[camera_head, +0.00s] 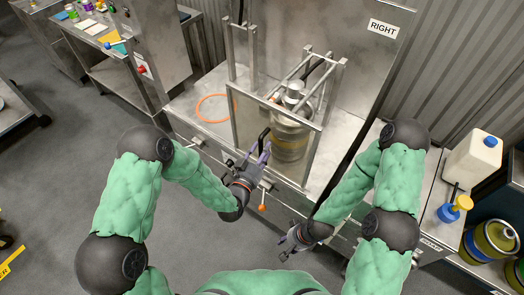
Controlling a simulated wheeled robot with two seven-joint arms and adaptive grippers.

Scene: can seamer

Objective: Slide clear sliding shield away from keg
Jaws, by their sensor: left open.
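The clear sliding shield (246,125) hangs in a metal frame at the front of the machine, with a black handle (263,137) low on it. The keg (291,136), silver above with a yellowish band, stands upright behind or beside the shield. My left gripper (263,151) has its purple fingers spread beside the black handle. Whether they touch it is too small to tell. My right gripper (289,245) hangs low in front of the machine's front panel, away from the shield. Its fingers are too small to read.
An orange ring (212,108) lies on the machine's steel top (190,101), left of the shield. An orange-tipped lever (262,207) sticks out near my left wrist.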

